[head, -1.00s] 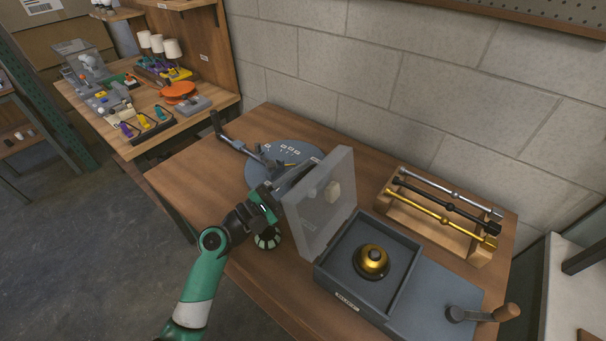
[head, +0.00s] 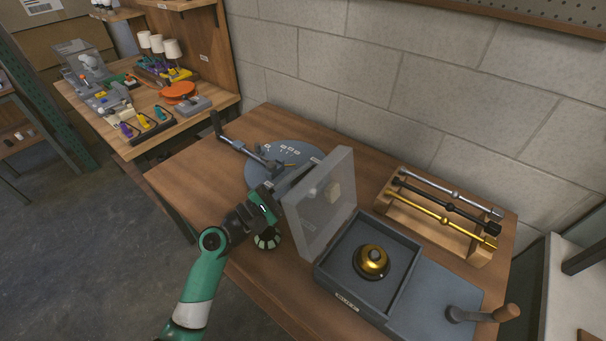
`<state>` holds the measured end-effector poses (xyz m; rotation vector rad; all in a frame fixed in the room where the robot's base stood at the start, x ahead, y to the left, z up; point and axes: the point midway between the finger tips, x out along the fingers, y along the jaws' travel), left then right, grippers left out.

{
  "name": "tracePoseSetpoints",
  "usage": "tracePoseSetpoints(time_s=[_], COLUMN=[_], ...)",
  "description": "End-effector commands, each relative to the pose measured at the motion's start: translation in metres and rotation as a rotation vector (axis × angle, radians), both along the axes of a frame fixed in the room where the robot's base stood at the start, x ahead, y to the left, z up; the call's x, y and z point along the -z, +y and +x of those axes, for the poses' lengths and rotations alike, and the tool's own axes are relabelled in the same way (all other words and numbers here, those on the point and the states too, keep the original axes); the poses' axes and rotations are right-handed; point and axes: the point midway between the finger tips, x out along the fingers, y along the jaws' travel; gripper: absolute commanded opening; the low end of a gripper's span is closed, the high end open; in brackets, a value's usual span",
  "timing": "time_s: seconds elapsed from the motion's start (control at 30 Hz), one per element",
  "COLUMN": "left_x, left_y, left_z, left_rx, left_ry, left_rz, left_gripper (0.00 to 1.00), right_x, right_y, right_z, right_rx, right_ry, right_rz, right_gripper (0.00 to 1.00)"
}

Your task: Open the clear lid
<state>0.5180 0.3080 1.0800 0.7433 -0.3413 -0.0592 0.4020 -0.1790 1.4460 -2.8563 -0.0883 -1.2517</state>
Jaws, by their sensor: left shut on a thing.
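The clear lid (head: 318,205) stands raised, near upright, on the left side of the grey box (head: 332,275). Inside the open box sits a gold dome-shaped part (head: 372,260). My left gripper (head: 272,196) is at the lid's left edge. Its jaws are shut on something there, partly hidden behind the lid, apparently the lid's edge. A pale block shows on or through the lid near its upper middle. My right gripper is not in the view.
A round grey-blue plate (head: 290,150) with a handled lever lies behind the lid. A wooden rack (head: 425,222) holds silver, black and gold rods at the right.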

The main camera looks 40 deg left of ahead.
Motion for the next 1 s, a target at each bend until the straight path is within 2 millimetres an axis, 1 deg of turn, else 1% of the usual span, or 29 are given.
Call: tracePoseSetpoints(time_s=[0.63,0.73,0.8,0.9,1.0], left_x=[-0.001,-0.010,-0.018,-0.024,-0.023], left_y=[0.000,-0.007,-0.016,-0.027,-0.033], left_z=[0.000,0.001,0.001,0.003,0.003], left_rx=[0.000,0.002,0.004,0.002,0.002], left_ry=[0.000,0.004,0.011,0.020,0.023], left_rz=[0.002,0.041,0.099,0.179,0.224], left_gripper=[0.00,0.00,0.00,0.00,0.00], right_x=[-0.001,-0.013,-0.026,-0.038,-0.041], right_y=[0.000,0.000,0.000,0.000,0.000], right_z=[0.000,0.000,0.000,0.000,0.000], right_rx=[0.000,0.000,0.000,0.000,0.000], right_ry=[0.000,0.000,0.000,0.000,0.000], right_rz=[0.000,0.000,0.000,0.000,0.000], right_gripper=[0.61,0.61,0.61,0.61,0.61])
